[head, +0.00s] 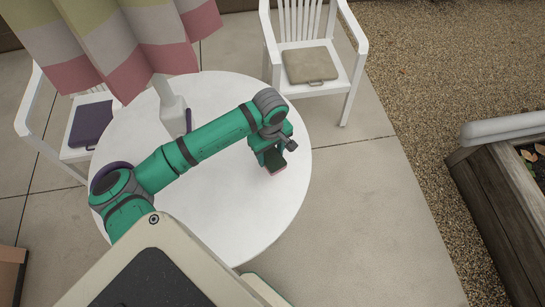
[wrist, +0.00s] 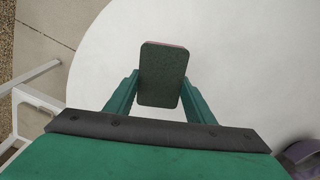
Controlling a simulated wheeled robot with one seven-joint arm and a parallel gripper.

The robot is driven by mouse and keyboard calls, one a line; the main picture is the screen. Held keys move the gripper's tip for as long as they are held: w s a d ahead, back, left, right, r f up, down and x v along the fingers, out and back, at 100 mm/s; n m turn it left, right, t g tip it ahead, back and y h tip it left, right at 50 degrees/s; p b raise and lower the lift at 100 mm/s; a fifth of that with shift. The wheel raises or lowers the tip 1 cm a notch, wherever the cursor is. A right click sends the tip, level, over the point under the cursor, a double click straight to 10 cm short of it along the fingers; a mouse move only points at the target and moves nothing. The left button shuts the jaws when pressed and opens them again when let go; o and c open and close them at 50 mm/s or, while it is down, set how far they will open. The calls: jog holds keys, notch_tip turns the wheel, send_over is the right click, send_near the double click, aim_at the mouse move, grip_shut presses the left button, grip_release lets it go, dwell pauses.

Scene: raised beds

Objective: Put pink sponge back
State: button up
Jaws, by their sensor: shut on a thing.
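The sponge (wrist: 162,75) is between the two fingers of my gripper (wrist: 160,92) in the wrist view. Its dark green face is toward the camera, and a thin pink edge shows along its top. In the head view the sponge (head: 277,168) shows below my gripper (head: 270,155), with a little pink at its lower edge. My gripper is shut on it over the right part of the round white table (head: 225,235). I cannot tell whether the sponge touches the tabletop.
A parasol (head: 130,45) on a white pole stands at the table. White chairs with a beige cushion (head: 310,65) and a purple cushion (head: 90,124) stand around it. A wooden raised bed (head: 495,215) is at the right. The table's right part looks clear.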

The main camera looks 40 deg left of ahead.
aim_at(272, 158)
jog(key=shift+w+a+f, duration=0.15)
jog(key=shift+w+f, duration=0.45)
jog(key=shift+f, duration=0.1)
jog(key=shift+w+f, duration=0.1)
jog(key=shift+f, duration=1.55)
jog(key=shift+f, duration=0.15)
jog(key=o, duration=1.3)
jog(key=shift+o, duration=0.2)
notch_tip(272, 158, up, 12)
jog(key=shift+r, duration=0.15)
